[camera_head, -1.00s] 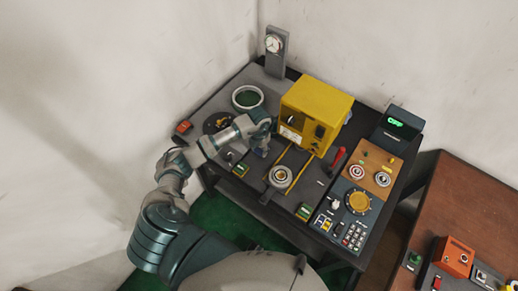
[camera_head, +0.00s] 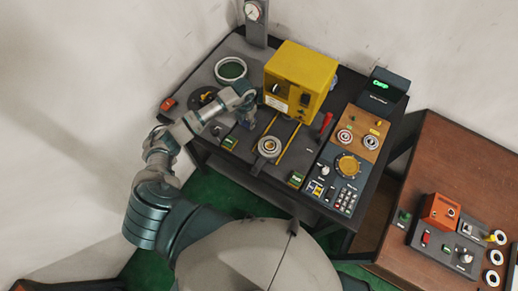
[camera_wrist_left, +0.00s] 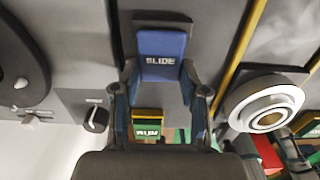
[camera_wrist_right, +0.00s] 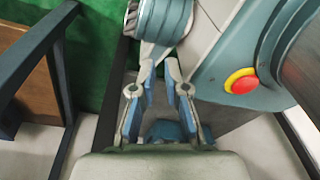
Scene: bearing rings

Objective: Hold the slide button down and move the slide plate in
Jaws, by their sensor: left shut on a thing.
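The blue SLIDE button (camera_wrist_left: 160,55) is between the fingertips of my left gripper (camera_wrist_left: 159,72) in the left wrist view. The gripper is shut on it. In the head view my left gripper (camera_head: 247,117) points down at the bench and mostly hides the button. The slide plate with a metal bearing ring (camera_head: 268,147) sits on yellow rails in front of the yellow machine. The ring also shows in the left wrist view (camera_wrist_left: 265,104), right of my fingers and apart from them. My right gripper (camera_wrist_right: 160,70) is empty, its fingertips a little apart.
The yellow machine (camera_head: 300,80) stands behind the rails. A green RUN button (camera_wrist_left: 147,130) is near my left fingers. A round white-rimmed dish (camera_head: 230,69) is at the back left. A control panel (camera_head: 347,165) is at right, and a brown table (camera_head: 450,155) stands beyond.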

